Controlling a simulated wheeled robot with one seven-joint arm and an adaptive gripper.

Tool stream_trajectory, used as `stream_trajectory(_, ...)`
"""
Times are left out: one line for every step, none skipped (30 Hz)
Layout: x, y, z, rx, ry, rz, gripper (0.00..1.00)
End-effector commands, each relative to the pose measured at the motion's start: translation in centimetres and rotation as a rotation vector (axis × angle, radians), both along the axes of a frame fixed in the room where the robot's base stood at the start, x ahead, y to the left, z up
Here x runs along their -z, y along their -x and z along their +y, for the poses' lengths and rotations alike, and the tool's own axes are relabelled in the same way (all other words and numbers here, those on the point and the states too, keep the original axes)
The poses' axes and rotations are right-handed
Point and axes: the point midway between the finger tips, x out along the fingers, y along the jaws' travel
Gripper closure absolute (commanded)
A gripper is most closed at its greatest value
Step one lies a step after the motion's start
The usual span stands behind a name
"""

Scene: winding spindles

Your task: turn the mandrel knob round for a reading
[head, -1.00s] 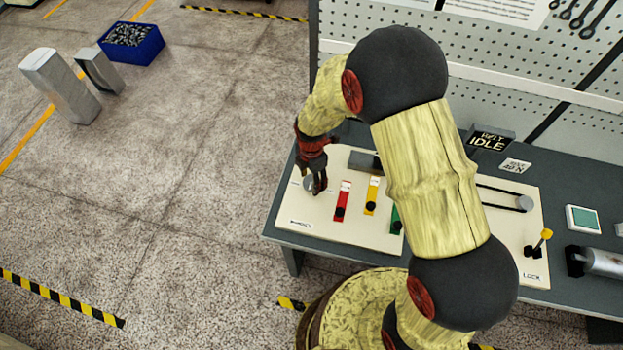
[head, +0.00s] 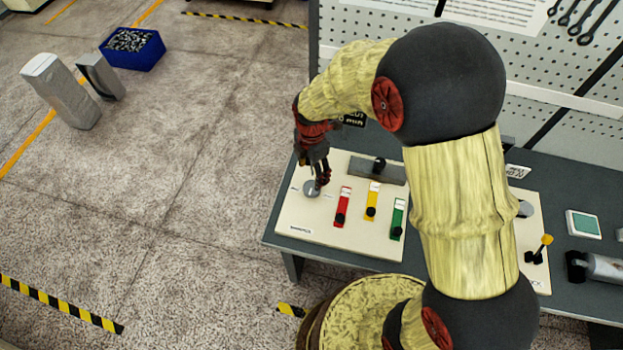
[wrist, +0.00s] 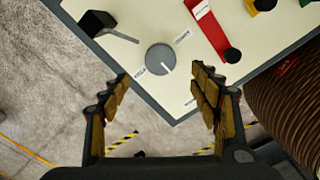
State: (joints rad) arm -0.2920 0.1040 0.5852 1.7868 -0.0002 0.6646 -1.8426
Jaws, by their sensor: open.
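The mandrel knob looks to be the round grey knob (head: 311,188) at the left end of the cream panel (head: 300,215). In the wrist view the knob (wrist: 161,59) has a pale pointer line and printed labels around it, one reading like "COUNT". My gripper (head: 320,183) hangs just above the knob and partly covers it in the head view. In the wrist view my gripper (wrist: 160,88) is open, with its fingers spread wide to either side below the knob. Nothing is between them, and neither finger touches the knob.
Red (head: 342,207), yellow (head: 372,201) and green (head: 397,219) slider strips with black knobs lie right of the knob. A grey bar with a black knob (head: 379,165) sits behind them. A dark lever (wrist: 98,23) shows near the knob.

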Motion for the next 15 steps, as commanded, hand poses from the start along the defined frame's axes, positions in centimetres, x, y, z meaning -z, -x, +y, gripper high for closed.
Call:
stream_trajectory(-0.9,-0.1,0.0,0.0,0.0,-0.002,0.38)
stream_trajectory(-1.3,-0.1,0.0,0.0,-0.001,-0.003,0.38)
stream_trajectory(-1.8,-0.1,0.0,0.0,0.0,-0.002,0.38)
stream_trajectory(-2.1,0.0,0.0,0.0,-0.001,-0.001,0.38)
stream_trajectory(-2.4,0.0,0.0,0.0,-0.001,-0.001,0.38)
stream_trajectory(-2.7,0.0,0.0,0.0,-0.001,-0.001,0.38)
stream_trajectory(-2.9,0.0,0.0,0.0,-0.001,-0.001,0.38)
stream_trajectory(-3.0,0.0,0.0,0.0,0.0,0.0,0.38)
stream_trajectory(-3.1,0.0,0.0,0.0,0.001,0.001,0.38)
stream_trajectory(-3.2,0.0,0.0,0.0,0.001,0.001,0.38)
stream_trajectory(-3.2,0.0,0.0,0.0,0.001,0.001,0.38)
stream_trajectory(-3.2,0.0,0.0,0.0,0.001,0.001,0.38)
stream_trajectory(-3.2,0.0,0.0,0.0,0.001,0.001,0.38)
stream_trajectory(-3.2,0.0,0.0,0.0,0.001,0.001,0.38)
stream_trajectory(-3.2,0.0,0.0,0.0,0.001,0.001,0.38)
